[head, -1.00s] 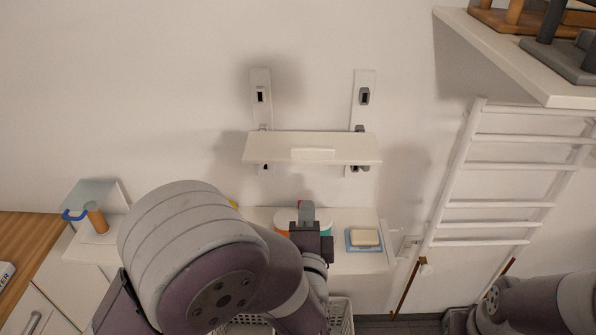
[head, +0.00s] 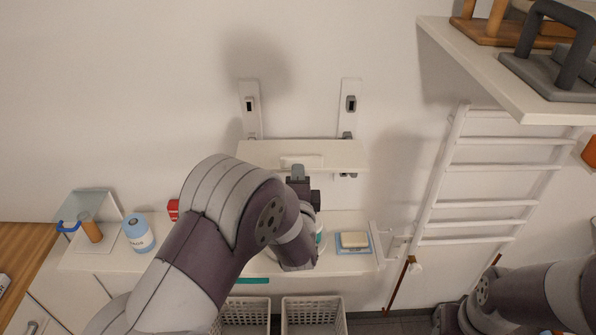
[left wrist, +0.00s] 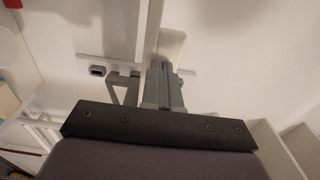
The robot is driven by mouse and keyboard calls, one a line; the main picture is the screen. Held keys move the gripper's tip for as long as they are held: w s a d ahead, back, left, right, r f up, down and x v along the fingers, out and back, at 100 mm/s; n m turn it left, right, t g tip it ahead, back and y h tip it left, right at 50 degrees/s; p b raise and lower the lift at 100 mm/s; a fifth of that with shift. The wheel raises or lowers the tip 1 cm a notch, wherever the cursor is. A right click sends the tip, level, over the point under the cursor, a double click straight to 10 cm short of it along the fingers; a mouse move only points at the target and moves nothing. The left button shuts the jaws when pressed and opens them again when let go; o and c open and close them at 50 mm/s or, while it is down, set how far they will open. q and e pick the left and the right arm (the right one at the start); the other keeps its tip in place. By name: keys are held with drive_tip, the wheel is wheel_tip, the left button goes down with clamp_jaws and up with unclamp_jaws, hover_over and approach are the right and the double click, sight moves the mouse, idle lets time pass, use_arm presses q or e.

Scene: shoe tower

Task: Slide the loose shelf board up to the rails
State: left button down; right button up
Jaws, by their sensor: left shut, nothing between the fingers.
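The loose white shelf board (head: 345,155) lies level in front of the lower part of two upright wall rails, the left rail (head: 243,97) and the right rail (head: 345,95). A small raised lip sits at its front middle. My left gripper (head: 298,172) is upright, shut and empty, at the board's front edge just below the lip; I cannot tell if it touches. Its closed grey fingers (left wrist: 160,85) show in the left wrist view, against pale surfaces. My right arm is at the lower right; its gripper is out of view.
Below is a white counter (head: 345,262) with a soap dish (head: 354,242), a blue can (head: 138,234) and a red box (head: 173,209). Baskets (head: 314,315) stand underneath. A white ladder rack (head: 480,205) and a higher shelf (head: 480,70) are at right.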

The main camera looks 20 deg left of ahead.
sight(301, 151)
use_arm(q)
drive_tip(key=shift+w, duration=0.1)
drive_tip(key=x, duration=0.3)
drive_tip(key=shift+b, duration=0.4)
